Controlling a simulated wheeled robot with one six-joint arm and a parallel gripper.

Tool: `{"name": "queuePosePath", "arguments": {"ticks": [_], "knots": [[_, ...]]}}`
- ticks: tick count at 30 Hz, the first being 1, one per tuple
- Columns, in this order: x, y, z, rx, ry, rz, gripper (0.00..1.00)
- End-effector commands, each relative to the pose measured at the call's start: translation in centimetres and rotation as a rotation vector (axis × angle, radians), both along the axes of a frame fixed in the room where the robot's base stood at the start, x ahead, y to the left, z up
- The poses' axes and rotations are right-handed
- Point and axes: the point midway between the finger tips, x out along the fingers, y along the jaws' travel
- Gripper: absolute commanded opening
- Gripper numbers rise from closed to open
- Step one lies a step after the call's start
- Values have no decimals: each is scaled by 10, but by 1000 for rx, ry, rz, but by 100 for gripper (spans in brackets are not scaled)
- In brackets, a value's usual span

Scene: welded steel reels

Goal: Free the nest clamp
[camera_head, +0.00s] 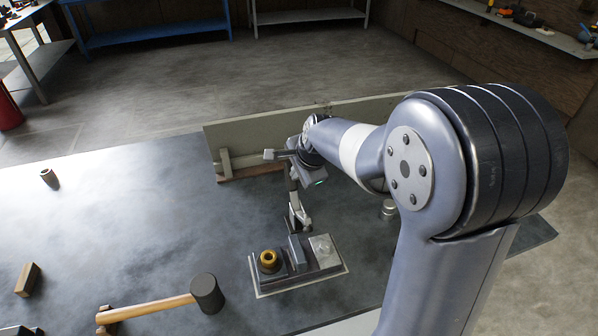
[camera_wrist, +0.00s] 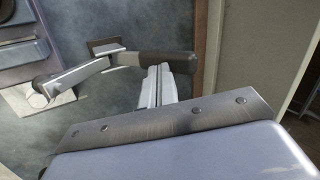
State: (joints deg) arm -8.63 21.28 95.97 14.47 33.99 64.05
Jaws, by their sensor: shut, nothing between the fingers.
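The nest clamp (camera_head: 296,217) is a grey metal lever clamp beside the far edge of a low fixture plate (camera_head: 330,278). In the wrist view its metal linkage (camera_wrist: 78,76) runs from a pale base to a dark handle grip (camera_wrist: 168,62). A brass-coloured ring (camera_head: 268,260) sits on a dark block on the plate. My gripper (camera_wrist: 159,72) is shut and empty, its fingers right at the handle grip. Whether they touch it I cannot tell. In the head view the fingertips are hard to make out.
A low board (camera_head: 237,140) stands along the table's far edge. A mallet (camera_head: 207,293) lies left of the fixture, with a wooden block (camera_head: 28,279) farther left. A small cup (camera_head: 49,178) stands far left and a metal cylinder (camera_head: 388,209) stands right. The table's left middle is clear.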

Motion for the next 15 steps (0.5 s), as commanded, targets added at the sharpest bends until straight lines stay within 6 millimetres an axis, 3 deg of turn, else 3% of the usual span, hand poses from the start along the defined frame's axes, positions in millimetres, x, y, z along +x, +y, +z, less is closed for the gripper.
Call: {"name": "queuePosePath", "arguments": {"ticks": [15], "knots": [[9,2,5,-16,86,1,0]]}}
